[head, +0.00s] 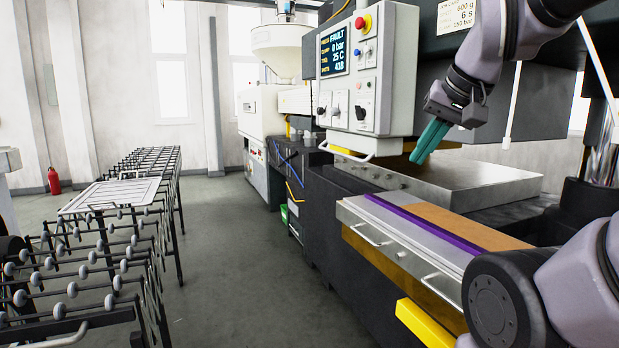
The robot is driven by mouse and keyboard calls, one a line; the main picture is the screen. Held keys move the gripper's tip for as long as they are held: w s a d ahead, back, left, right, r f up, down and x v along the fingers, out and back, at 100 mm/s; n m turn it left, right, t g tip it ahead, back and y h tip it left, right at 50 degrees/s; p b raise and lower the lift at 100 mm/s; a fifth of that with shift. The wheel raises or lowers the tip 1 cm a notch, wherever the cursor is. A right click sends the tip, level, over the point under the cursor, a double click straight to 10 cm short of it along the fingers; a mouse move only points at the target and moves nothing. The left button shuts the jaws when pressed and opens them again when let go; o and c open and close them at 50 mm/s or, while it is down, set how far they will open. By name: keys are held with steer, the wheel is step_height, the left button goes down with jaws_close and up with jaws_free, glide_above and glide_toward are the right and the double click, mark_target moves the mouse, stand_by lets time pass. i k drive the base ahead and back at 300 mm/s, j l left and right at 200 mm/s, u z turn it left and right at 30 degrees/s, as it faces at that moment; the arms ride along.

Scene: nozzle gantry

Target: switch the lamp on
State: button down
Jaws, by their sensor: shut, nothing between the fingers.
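A grey control panel (368,70) hangs at the upper middle. Which control belongs to the lamp cannot be told, and no lamp can be picked out for certain. My gripper (419,158) has teal fingers that are shut and empty. It points down and left, to the right of the panel, apart from it and above the metal plate.
A flat metal plate (465,186) lies below my gripper. A handled plate (385,212) with a purple strip is in front of it. Roller conveyors (95,255) stand at left. Open floor (235,260) lies between.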

mark_target(361, 113)
steer(key=i+j, duration=0.2)
steer(key=j, duration=0.15)
steer(key=i+j, duration=0.25)
steer(key=i+j+z, duration=0.1)
steer(key=j, duration=0.35)
steer(key=i, duration=0.1)
